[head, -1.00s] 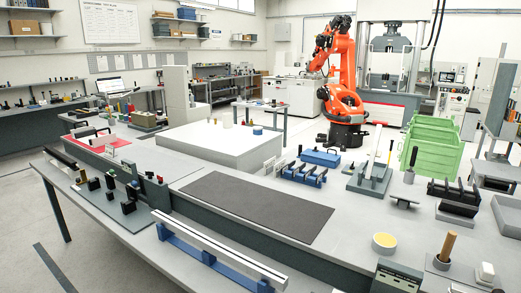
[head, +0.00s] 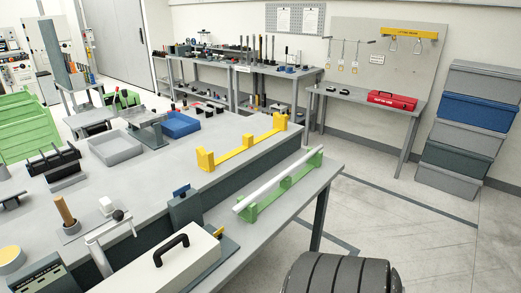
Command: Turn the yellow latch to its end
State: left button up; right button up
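I cannot pick out a part that is clearly a yellow latch in the head view. A white box with a black arched handle (head: 165,262) stands in the near foreground. A pale lever with a dark knob (head: 117,215) rises beside it. Neither of my grippers shows.
A lower shelf holds a white rod on a green stand (head: 281,187). A blue tray (head: 181,124) and a grey tray (head: 115,148) sit on the bench. Stacked bins (head: 466,122) and a red toolbox (head: 392,101) are at the back right. The floor at right is largely open.

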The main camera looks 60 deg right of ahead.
aim_at(217, 234)
jog(key=z, duration=1.7)
